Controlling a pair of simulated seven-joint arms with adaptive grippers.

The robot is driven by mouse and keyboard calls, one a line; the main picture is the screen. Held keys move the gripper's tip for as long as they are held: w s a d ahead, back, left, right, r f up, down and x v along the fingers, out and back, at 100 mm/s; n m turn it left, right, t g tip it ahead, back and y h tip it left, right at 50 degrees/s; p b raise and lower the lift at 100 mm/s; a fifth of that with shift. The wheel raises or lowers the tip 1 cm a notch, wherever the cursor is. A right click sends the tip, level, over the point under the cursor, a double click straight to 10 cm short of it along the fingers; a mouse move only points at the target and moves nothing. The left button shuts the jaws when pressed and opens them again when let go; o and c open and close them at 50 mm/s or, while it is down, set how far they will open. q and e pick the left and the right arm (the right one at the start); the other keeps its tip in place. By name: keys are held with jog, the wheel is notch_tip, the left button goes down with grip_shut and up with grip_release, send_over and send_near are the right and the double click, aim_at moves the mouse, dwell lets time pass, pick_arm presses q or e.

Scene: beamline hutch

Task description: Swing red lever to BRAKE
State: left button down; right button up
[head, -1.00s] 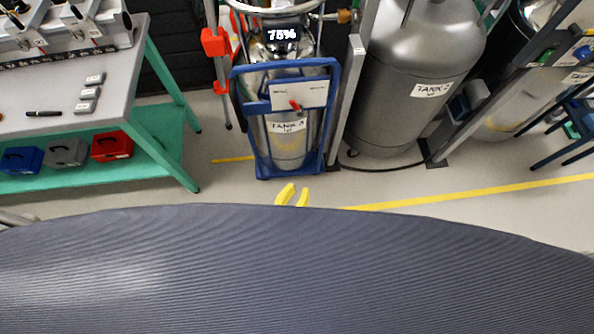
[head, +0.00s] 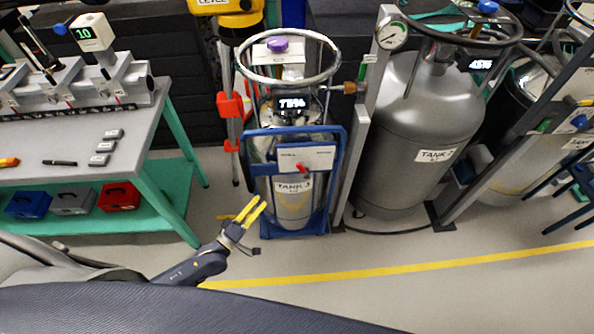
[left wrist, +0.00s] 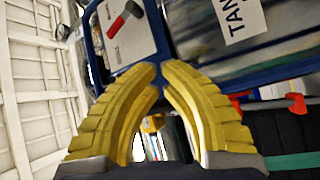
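The red lever (head: 302,168) sits on a white plate (head: 320,157) on the blue frame (head: 338,170) around the silver TANK 3 (head: 293,205). In the left wrist view the red lever (left wrist: 118,25) shows at the top, with a dark end, tilted across the plate. The plate's lettering is too small to read. My left gripper (head: 258,203) has yellow fingers, parted and empty, low and left of the lever in front of the tank. In the left wrist view its fingertips (left wrist: 161,72) are apart from the lever. My right gripper is not in view.
A workbench (head: 140,128) with a teal lower shelf stands at the left. A tripod with red clamps (head: 232,105) stands just left of the tank. A post (head: 362,120) and the larger TANK 2 (head: 425,115) stand to the right. The floor in front is clear.

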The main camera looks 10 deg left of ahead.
pick_arm(q)
notch_tip(320, 180, up, 2)
jog(key=n+h, duration=0.1)
jog(key=n, duration=0.2)
jog(key=n+t, duration=0.1)
jog(key=n, duration=0.3)
send_near(297, 162)
jog(key=w, duration=0.2)
jog(key=w+a, duration=0.1)
jog(key=w, duration=0.1)
jog(key=shift+w+r, duration=0.2)
jog(key=shift+r, duration=0.05)
jog(key=shift+w+d+r, duration=0.1)
jog(key=shift+d+r, duration=0.05)
jog(key=shift+d, duration=0.3)
jog(key=shift+w+d+r, duration=0.1)
jog(key=shift+d+r, duration=0.05)
jog(key=shift+d, duration=0.3)
jog(key=shift+w+d+r, duration=0.15)
jog(key=shift+d, duration=0.25)
jog(key=shift+w+d+r, duration=0.15)
jog(key=shift+d+r, duration=0.05)
jog(key=shift+d, duration=0.2)
